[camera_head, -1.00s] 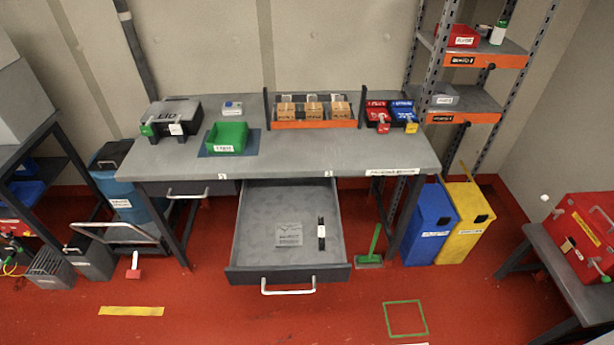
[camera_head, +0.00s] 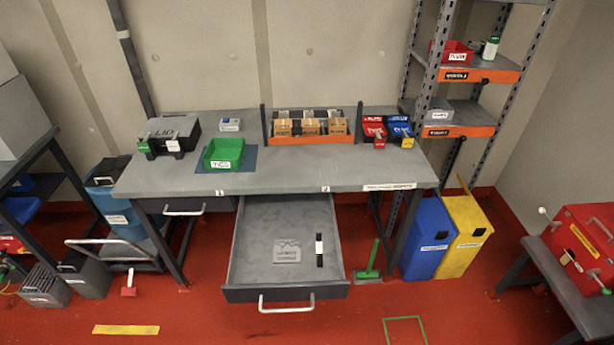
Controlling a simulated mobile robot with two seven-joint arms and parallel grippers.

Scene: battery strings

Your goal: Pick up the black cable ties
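A black bundle with a white band, which looks like the black cable ties (camera_head: 319,257), lies in the open drawer (camera_head: 262,222) under the workbench, right of the drawer's middle. It lies lengthwise, front to back. A flat grey item (camera_head: 288,251) lies to its left in the same drawer, apart from it. Neither of my grippers shows in the head view.
The workbench (camera_head: 290,180) holds a green bin (camera_head: 224,153), a black case (camera_head: 170,136), an orange rack of small boxes (camera_head: 310,139), and red and blue bins. A green brush (camera_head: 370,265) stands right of the drawer. Floor before the drawer is clear.

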